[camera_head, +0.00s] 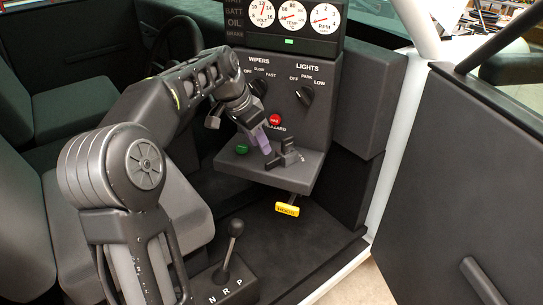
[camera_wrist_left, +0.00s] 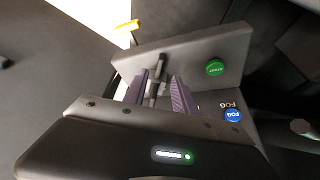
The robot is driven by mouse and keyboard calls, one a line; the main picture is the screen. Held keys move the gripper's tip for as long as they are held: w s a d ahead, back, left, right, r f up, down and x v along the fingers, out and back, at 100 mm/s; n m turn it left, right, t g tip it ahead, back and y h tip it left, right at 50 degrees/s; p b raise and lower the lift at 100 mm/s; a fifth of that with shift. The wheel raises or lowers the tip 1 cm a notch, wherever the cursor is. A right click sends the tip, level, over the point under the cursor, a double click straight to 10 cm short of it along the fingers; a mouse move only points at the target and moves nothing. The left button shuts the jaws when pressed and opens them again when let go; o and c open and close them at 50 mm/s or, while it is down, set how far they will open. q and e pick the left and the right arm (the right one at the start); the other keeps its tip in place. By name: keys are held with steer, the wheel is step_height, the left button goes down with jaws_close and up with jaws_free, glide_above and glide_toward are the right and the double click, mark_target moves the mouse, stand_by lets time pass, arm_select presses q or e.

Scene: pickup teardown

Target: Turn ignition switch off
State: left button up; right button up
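A dark lever-type switch (camera_head: 286,155), which I take for the ignition switch, stands on the ledge of the dashboard panel (camera_head: 315,165). My left gripper (camera_head: 263,140) reaches in from the left, with its purple fingers just left of the switch. In the left wrist view the fingers (camera_wrist_left: 159,93) are spread, one on each side of the switch lever (camera_wrist_left: 155,85). The gripper is open, and I cannot tell if a finger touches the lever. Any on/off marking by the switch is hidden or too small to read. My right gripper is not in view.
A green start button (camera_head: 242,149) is left of the fingers, and a red hazard button (camera_head: 276,120) is above. Wiper and light knobs (camera_head: 304,95) sit higher. A yellow hood pull (camera_head: 287,209) hangs below. A gear lever (camera_head: 233,238) stands on the floor. The open door (camera_head: 470,180) is at right.

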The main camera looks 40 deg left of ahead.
mark_target(270, 162)
arm_select(q)
steer(key=shift+p+x, duration=0.8)
steer(key=shift+x, duration=3.15)
jaws_close()
